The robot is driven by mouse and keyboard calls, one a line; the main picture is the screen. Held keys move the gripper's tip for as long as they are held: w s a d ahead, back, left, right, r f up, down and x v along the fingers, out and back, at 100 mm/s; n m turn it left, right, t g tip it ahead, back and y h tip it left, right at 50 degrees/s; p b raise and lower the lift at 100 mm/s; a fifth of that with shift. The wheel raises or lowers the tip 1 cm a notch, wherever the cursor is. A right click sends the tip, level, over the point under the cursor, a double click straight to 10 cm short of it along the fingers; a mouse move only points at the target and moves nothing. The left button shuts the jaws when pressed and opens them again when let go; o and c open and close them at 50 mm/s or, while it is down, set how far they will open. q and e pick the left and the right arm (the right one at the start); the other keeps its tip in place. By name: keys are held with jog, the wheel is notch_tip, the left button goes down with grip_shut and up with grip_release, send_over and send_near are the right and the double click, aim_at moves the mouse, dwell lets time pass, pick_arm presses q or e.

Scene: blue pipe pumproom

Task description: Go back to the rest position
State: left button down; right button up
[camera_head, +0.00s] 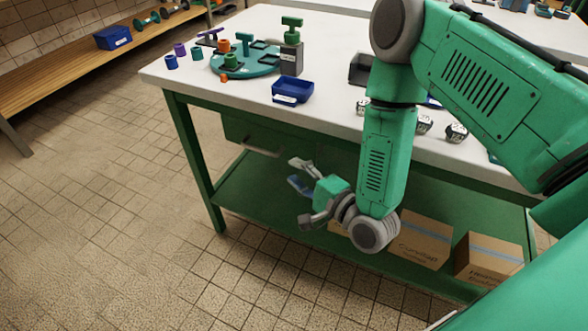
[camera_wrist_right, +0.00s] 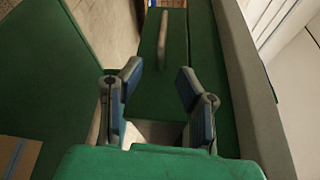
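My right arm reaches down in front of the workbench in the head view. Its gripper (camera_head: 302,194) is beside the bench's front side, below the white top, pointing left. In the right wrist view the gripper (camera_wrist_right: 158,85) has its two fingers well apart with nothing between them. Beyond the fingers is the green drawer front with its handle (camera_wrist_right: 162,38); I see no contact with it. My left gripper is in neither view.
The white bench top (camera_head: 340,50) holds a round green fixture (camera_head: 246,66), a blue bin (camera_head: 292,90) and several small parts. Cardboard boxes (camera_head: 425,238) stand on the green lower shelf (camera_head: 265,200). A wooden bench (camera_head: 60,72) is at the left. The tiled floor (camera_head: 110,220) at left is clear.

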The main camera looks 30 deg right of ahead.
jog(key=shift+a, duration=0.1)
jog(key=s+f+n+g+h+p, duration=0.1)
jog(key=s+f+n+g+p, duration=0.1)
jog(key=s+f+n+g, duration=0.35)
jog(key=s+f+n+g+h+p, duration=0.1)
jog(key=s+f+n+g+p, duration=0.1)
jog(key=s+n+g, duration=0.35)
jog(key=s+d+n+g+h+p, duration=0.1)
jog(key=s+d+n+g, duration=0.1)
jog(key=s, duration=0.6)
jog(key=s+d+n+g+h+p, duration=0.1)
jog(key=s+d+n+g, duration=0.1)
jog(key=s, duration=0.6)
jog(key=d+n, duration=0.1)
jog(key=n, duration=0.1)
jog(key=shift+n+g+h, duration=0.3)
jog(key=shift+n+g, duration=0.1)
